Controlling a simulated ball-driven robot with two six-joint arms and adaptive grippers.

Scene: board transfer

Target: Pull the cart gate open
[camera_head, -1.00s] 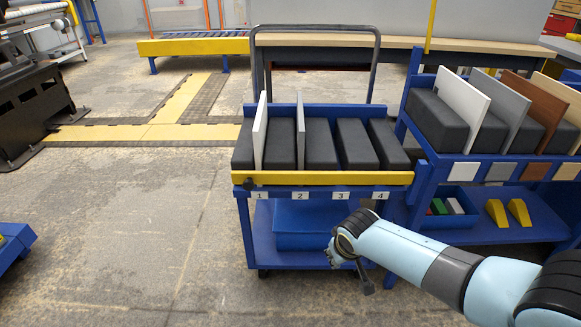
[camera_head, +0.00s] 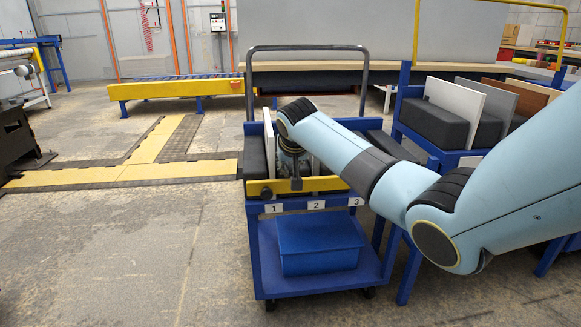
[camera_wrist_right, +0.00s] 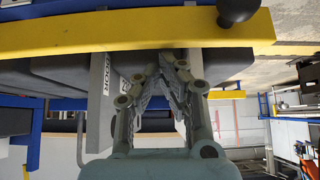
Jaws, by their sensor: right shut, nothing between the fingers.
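The blue cart (camera_head: 262,240) stands ahead with its yellow gate bar (camera_head: 325,185) across the front, above number labels. A black knob (camera_head: 267,192) sits at the gate's left end; it also shows in the wrist view (camera_wrist_right: 238,10), at the upper right. My right gripper (camera_head: 296,183) points down at the gate, to the right of the knob. In the wrist view the right gripper (camera_wrist_right: 172,56) is shut and empty, its tips close to the yellow bar (camera_wrist_right: 130,34); I cannot tell whether they touch. My forearm hides part of the gate and cart top. My left gripper is out of view.
Upright boards (camera_wrist_right: 100,95) stand between dark blocks on the cart. A blue bin (camera_head: 318,245) is on its lower shelf. A blue rack with boards (camera_head: 453,100) stands close on the right. The floor (camera_head: 150,250) left of the cart is clear.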

